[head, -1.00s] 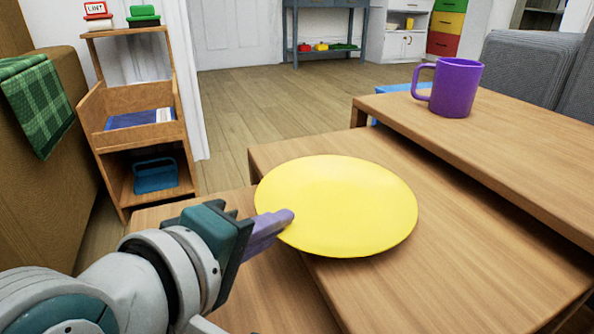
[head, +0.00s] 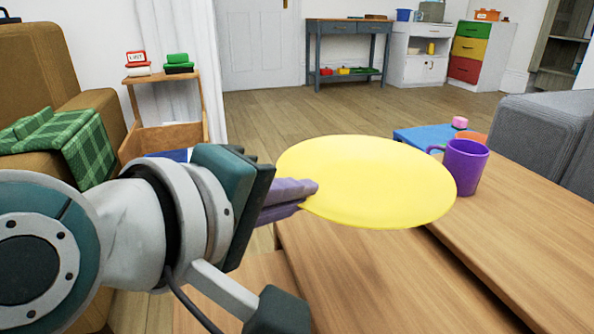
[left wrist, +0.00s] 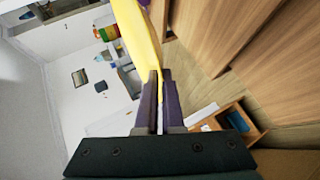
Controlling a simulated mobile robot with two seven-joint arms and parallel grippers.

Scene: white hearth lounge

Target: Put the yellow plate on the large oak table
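The yellow plate (head: 365,182) is held roughly level in the air by my left gripper (head: 300,194). The gripper's purple fingers are shut on the plate's near left rim. In the left wrist view the plate (left wrist: 138,40) shows nearly edge-on beyond the fingers (left wrist: 159,88). The large oak table (head: 530,225) is the highest of the stepped wooden tables, at the right. In the head view the plate's right edge overlaps its left edge, close to the mug. My right gripper is not in view.
A purple mug (head: 465,166) stands on the large table's far left part. Most of the table's top nearer me is clear. A lower oak table (head: 370,285) lies under the plate. A blue surface (head: 415,140) with small items is beyond.

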